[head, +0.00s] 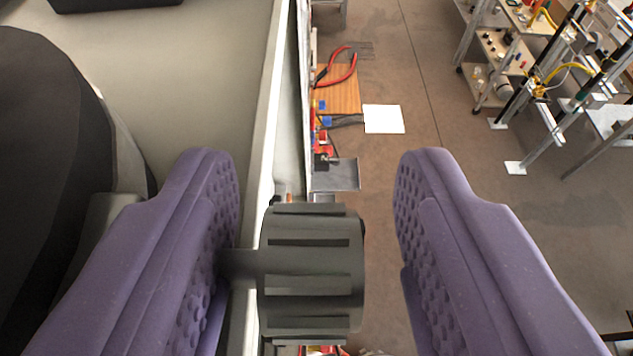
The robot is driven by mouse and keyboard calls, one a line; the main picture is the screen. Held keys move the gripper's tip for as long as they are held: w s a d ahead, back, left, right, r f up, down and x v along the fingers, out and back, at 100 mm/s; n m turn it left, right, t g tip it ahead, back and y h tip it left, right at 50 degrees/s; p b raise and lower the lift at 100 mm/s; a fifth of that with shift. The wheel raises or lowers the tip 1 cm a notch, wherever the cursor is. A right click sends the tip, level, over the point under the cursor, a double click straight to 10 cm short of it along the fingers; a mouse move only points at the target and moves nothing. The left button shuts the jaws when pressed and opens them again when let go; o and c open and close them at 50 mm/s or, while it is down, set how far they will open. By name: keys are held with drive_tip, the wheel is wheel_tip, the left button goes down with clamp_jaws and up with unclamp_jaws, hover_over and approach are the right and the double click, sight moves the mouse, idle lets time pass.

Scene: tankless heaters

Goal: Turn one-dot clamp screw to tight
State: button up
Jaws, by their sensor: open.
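A dark grey ribbed knob (311,272), which looks like the clamp screw, is in the lower middle of the head view. A short grey shaft runs from its left side toward my left finger. No dot marks show on it, so I cannot tell whether it is the one-dot screw. My gripper (318,165) is open, with one purple finger on each side of the knob. The left finger is nearer in the picture; a gap shows at the right finger. I cannot tell whether the left finger touches the knob or shaft.
A pale panel edge (267,130) runs up the left of centre beside a large black rounded part (50,170). Beyond and below are red-handled pliers (340,72), a white square (384,119) and a grey plate (336,175). Metal stands (540,90) fill the upper right; floor lies between.

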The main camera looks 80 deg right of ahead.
drive_tip(key=shift+w, duration=0.15)
drive_tip(key=c, duration=0.5)
clamp_jaws()
drive_tip(key=shift+r+y+p, duration=0.25)
drive_tip(key=shift+y+p, duration=0.15)
drive_tip(key=shift+p, duration=0.4)
drive_tip(key=shift+d+f+y, duration=0.1)
drive_tip(key=shift+f+y, duration=0.1)
drive_tip(key=shift+y, duration=0.1)
drive_tip(key=o, duration=0.5)
unclamp_jaws()
